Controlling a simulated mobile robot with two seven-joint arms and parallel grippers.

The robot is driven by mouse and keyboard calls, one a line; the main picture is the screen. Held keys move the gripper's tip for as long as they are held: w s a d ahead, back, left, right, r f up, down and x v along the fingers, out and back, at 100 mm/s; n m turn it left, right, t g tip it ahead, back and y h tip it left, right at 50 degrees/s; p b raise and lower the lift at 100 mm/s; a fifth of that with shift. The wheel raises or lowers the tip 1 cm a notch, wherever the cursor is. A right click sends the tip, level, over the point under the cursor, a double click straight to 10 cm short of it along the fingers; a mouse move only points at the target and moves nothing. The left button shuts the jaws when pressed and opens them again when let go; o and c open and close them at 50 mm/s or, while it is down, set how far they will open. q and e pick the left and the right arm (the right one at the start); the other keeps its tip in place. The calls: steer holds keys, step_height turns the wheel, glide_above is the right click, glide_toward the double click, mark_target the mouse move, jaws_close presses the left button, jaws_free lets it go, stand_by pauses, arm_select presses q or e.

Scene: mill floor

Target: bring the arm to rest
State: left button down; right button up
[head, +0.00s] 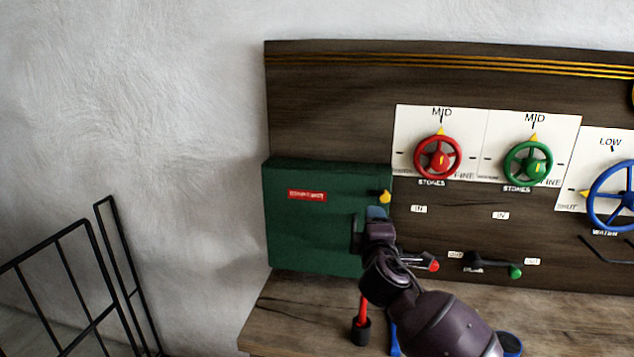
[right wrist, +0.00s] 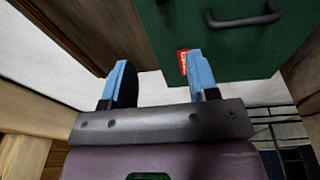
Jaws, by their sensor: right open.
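My right arm comes in from the bottom right of the head view. Its gripper (head: 377,212) is in front of the right side of a green box (head: 310,235), close to a dark handle (head: 355,234). In the right wrist view the two blue fingers of the gripper (right wrist: 157,80) stand wide apart with nothing between them. The green box (right wrist: 225,55) and its dark handle (right wrist: 247,18) show beyond the fingers there. Whether a finger touches the box I cannot tell. My left gripper is in neither view.
A dark wooden panel (head: 330,110) carries a red handwheel (head: 437,157), a green handwheel (head: 527,163) and a blue one (head: 615,195). Levers with red (head: 433,265) and green (head: 515,271) knobs sit below. A wooden bench (head: 290,305) lies beneath; a black railing (head: 85,270) stands left.

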steer(key=s+d+f+m+g, duration=0.2)
steer(key=s+f+m, duration=0.3)
steer(key=s+f, duration=0.6)
steer(key=s+d+f+m+g+y, duration=0.1)
steer(key=s+d+f+m, duration=0.4)
steer(key=s+f, duration=0.6)
steer(key=s+d+f+m+g+y, duration=0.1)
steer(key=s+d+f+m+g, duration=0.2)
steer(key=s+f, duration=0.8)
steer(key=s+m, duration=0.2)
steer(key=s, duration=0.1)
steer(key=shift+s+d+f+g, duration=0.15)
steer(key=shift+s+g, duration=0.2)
steer(key=shift+g, duration=0.05)
